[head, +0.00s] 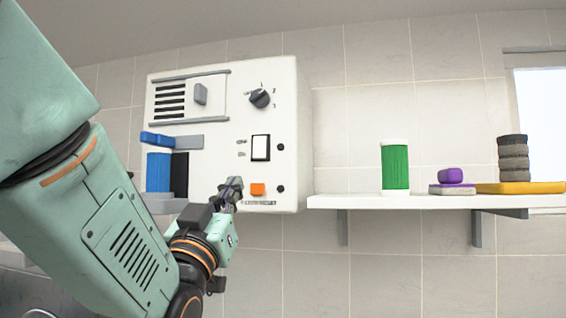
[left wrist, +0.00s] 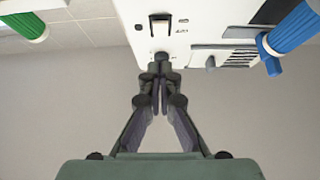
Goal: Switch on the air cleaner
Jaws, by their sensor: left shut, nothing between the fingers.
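The air cleaner (head: 220,130) is a white box on the tiled wall in the head view. Its front has a black dial (head: 260,98), a white rocker switch (head: 260,147) in a black frame, an orange button (head: 257,189) and dark vent slots. My left gripper (head: 235,186) is shut and empty, in front of the box's lower part, just left of the orange button in the picture. In the left wrist view the panel appears upside down; the shut fingertips (left wrist: 160,75) point toward the dial, with the rocker (left wrist: 160,24) beyond. Contact is not visible. My right gripper is out of view.
A blue cylinder (head: 158,172) stands at the box's left side. A white shelf (head: 350,202) to the right carries a green cylinder (head: 395,166), a purple roll (head: 450,175) and dark stacked rings (head: 513,158) on a yellow slab (head: 520,188).

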